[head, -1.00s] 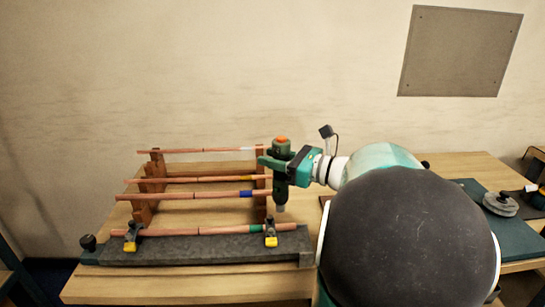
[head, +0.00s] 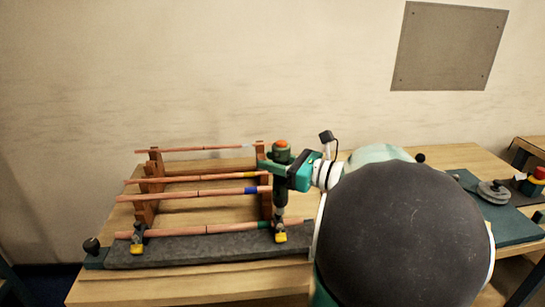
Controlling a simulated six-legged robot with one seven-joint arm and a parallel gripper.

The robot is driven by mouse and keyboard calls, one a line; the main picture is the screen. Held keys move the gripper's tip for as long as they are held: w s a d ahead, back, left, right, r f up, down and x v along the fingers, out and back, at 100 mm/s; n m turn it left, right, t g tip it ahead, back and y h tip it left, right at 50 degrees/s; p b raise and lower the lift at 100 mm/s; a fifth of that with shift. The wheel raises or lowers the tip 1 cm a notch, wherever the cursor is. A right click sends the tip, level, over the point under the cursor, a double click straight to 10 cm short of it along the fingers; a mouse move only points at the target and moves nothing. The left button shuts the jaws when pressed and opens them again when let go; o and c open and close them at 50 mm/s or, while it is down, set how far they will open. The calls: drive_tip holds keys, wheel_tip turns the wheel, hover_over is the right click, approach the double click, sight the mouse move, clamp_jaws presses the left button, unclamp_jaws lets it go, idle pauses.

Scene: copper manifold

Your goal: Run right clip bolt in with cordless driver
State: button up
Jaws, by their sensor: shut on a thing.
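My gripper (head: 283,168) is shut on the cordless driver (head: 281,190), a dark green tool with an orange top, held upright with its nose down. The nose is over the right clip (head: 280,232), a small dark clip with a yellow part at the front edge of the grey base (head: 200,250). The nose appears to meet the clip's bolt, which is too small and hidden to make out. The left clip (head: 137,241) looks similar. A copper pipe (head: 185,231) with a green band lies through both clips.
A wooden rack (head: 147,185) behind the base holds several copper pipes with coloured bands. A dark knob (head: 92,245) stands at the base's left end. A teal mat (head: 500,217) with a grey disc-like object (head: 494,192) lies at right. The table's front strip (head: 190,284) is clear.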

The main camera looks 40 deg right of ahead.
sight(274, 180)
drive_tip(key=shift+d+f, duration=0.15)
drive_tip(key=shift+f, duration=2.65)
idle(2.6)
drive_tip(key=shift+r, duration=0.1)
